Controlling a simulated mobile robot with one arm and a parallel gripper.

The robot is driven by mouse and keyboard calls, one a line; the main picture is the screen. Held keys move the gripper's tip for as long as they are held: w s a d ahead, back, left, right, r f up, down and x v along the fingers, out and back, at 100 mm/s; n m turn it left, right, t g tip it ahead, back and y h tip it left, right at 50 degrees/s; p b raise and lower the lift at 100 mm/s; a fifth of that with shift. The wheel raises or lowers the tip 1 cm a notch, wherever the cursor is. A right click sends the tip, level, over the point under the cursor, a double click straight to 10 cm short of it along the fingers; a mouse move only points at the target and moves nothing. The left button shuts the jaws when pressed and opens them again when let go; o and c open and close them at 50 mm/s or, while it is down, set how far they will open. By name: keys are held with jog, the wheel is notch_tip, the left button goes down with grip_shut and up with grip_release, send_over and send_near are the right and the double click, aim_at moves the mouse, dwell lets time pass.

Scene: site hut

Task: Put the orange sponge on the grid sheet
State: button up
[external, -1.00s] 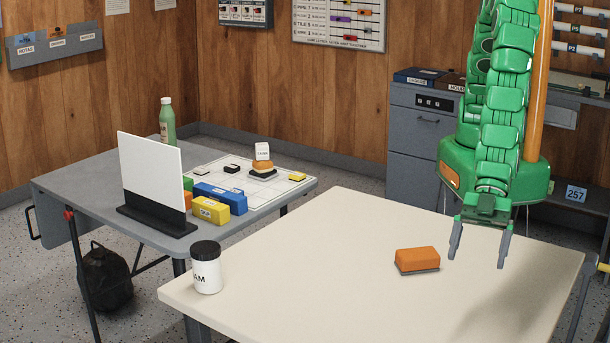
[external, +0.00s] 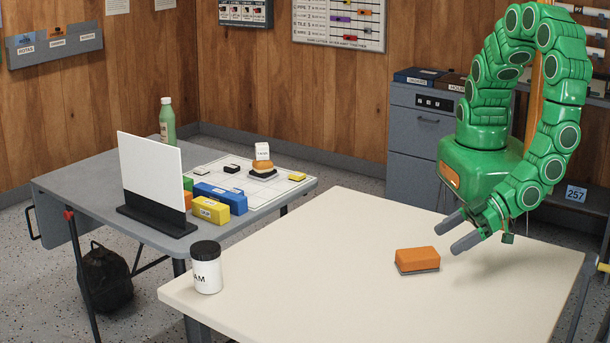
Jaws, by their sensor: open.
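The orange sponge (external: 417,255) has a dark grey underside and lies flat on the cream table (external: 330,310). My gripper (external: 459,231) is open and empty, just above and to the right of the sponge, with its two grey fingers pointing left and apart from it. The white grid sheet (external: 284,194) lies on the grey table at the left. On it are a small stack (external: 262,166) with an orange layer and a white labelled block on top, plus small black and yellow pieces. Blocks and the white panel hide part of the sheet.
A white upright panel (external: 151,175) on a dark foot stands on the grey table (external: 75,180). A green bottle (external: 167,120) stands behind. A black-lidded white jar (external: 207,268) is at the cream table's left corner.

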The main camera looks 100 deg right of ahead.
aim_at(422, 252)
jog(key=shift+d, duration=0.35)
jog(key=shift+w, duration=0.1)
jog(key=shift+d+x, duration=0.2)
jog(key=shift+x, duration=1.15)
jog(key=shift+d+x, duration=0.2)
jog(key=shift+x, duration=1.2)
jog(key=shift+w+f, duration=0.7)
jog(key=shift+w, duration=0.05)
jog(key=c, duration=1.1)
jog(key=shift+r, duration=0.15)
jog(key=shift+r, duration=4.9)
